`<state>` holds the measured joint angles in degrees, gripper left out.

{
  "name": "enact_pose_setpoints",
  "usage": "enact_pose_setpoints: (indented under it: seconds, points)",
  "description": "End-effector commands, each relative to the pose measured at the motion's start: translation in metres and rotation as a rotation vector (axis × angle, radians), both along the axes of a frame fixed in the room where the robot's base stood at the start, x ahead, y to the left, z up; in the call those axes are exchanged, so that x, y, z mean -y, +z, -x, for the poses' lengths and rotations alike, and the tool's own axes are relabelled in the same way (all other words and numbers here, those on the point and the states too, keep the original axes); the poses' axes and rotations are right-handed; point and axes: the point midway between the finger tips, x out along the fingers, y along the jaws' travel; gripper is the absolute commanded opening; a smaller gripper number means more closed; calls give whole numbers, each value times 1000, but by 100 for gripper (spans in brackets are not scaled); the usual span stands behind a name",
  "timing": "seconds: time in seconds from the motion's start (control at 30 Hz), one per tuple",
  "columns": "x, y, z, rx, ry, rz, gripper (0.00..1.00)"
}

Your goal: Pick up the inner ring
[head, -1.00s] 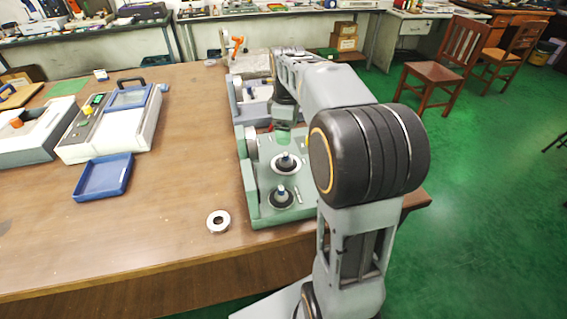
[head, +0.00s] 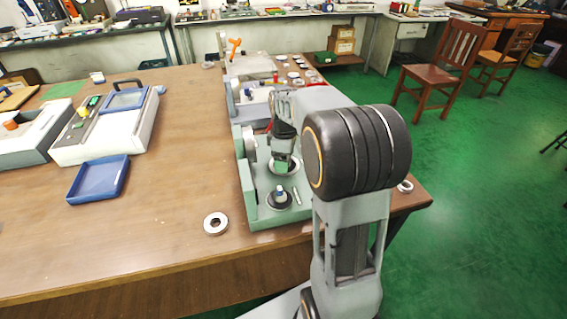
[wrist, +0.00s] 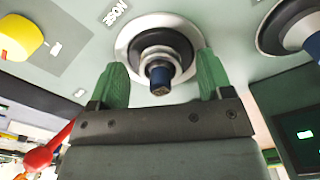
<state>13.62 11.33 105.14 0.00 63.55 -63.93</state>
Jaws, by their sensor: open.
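My gripper (wrist: 161,62) is open, its two green fingers on either side of a blue-tipped post (wrist: 160,76) on the green machine (head: 262,213). Around the post in the wrist view are a dark collar and a silvery ring (wrist: 148,56) on a pale round seat (wrist: 124,40). I cannot tell whether the fingers touch anything. In the head view my gripper (head: 283,163) is low over the machine's rear seat. A loose metal ring (head: 208,225) lies on the table left of the machine. I cannot tell which ring is the inner one.
A second blue-tipped post (head: 280,190) on a dark seat stands nearer the front of the machine. A yellow knob (wrist: 20,38) and a red handle (wrist: 38,157) are left in the wrist view.

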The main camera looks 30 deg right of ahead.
Motion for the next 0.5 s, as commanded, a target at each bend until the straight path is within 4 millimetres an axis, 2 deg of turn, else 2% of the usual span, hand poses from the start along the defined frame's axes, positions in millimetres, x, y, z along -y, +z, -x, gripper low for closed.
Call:
enact_pose_setpoints:
  seconds: [0.2,0.5]
  points:
    - [0,-1,0,0,0,0,73]
    - [0,-1,0,0,0,0,45]
